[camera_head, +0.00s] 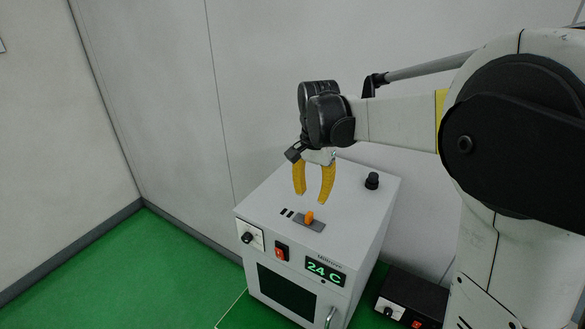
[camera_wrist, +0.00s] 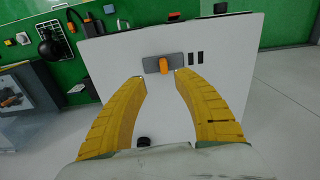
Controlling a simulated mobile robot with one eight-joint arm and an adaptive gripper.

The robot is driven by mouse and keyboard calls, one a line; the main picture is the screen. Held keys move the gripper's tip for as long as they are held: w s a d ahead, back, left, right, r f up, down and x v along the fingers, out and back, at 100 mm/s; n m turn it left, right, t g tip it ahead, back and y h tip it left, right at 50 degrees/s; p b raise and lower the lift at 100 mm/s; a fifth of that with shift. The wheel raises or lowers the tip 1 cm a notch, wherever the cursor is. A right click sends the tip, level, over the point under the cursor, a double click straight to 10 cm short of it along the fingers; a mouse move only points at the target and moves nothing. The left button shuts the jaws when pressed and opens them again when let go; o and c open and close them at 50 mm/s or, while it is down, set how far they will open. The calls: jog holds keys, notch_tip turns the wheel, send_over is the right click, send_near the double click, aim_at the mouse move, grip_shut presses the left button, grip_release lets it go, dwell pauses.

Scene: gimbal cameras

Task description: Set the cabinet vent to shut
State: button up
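The cabinet (camera_head: 335,190) is a white box with a green "24 C" display on its front. On its top is the vent slider, an orange knob (camera_head: 309,216) on a grey plate (camera_head: 317,227), with small dark slots beside it. The knob also shows in the wrist view (camera_wrist: 163,65), near the middle of its plate (camera_wrist: 180,62). My gripper (camera_head: 309,199) has two yellow fingers, apart and empty, above the cabinet top just behind the knob. In the wrist view the fingertips (camera_wrist: 161,80) sit either side of the knob's line, short of it.
A black knob (camera_head: 372,181) stands on the cabinet top at the right. The front has a dial (camera_head: 247,237), a red switch (camera_head: 282,251) and a door handle (camera_head: 330,317). A dark box (camera_head: 405,300) sits to the right. A wall is behind.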

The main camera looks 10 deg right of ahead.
aim_at(309, 214)
jog(key=shift+w+r+p, duration=0.45)
jog(key=shift+w+p, duration=0.05)
jog(key=shift+w, duration=0.25)
notch_tip(309, 214, down, 11)
jog(key=shift+s+r+p, duration=0.1)
jog(key=shift+p, duration=0.6)
grip_shut()
